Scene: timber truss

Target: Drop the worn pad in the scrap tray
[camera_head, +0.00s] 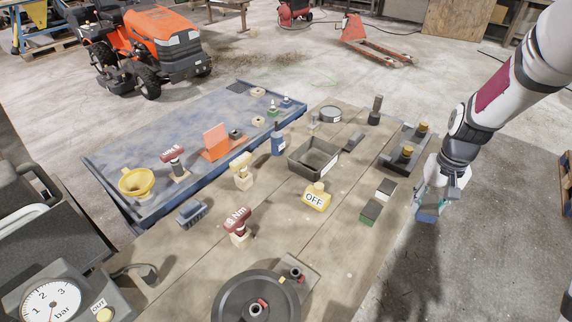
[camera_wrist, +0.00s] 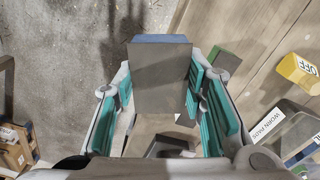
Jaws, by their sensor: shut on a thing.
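My gripper (camera_head: 432,198) hangs beyond the right edge of the wooden table, over the floor. Its teal fingers (camera_wrist: 160,90) are shut on the worn pad, a flat grey slab with a blue edge (camera_wrist: 160,62). In the head view the pad (camera_head: 427,214) shows as a small blue piece below the fingers. The scrap tray (camera_head: 298,167) is a dark grey open box on the table, left of my gripper and apart from it. Its "WORN PADS" label (camera_wrist: 268,125) shows in the wrist view at right, where the tray is partly cut off.
A yellow "OFF" block (camera_head: 316,198) stands in front of the tray. A green-sided block (camera_head: 370,211) and a white-and-dark block (camera_head: 386,189) lie near the table's right edge. A dark fixture with brass-coloured knobs (camera_head: 407,152) stands behind them. Bare floor surrounds the table's right side.

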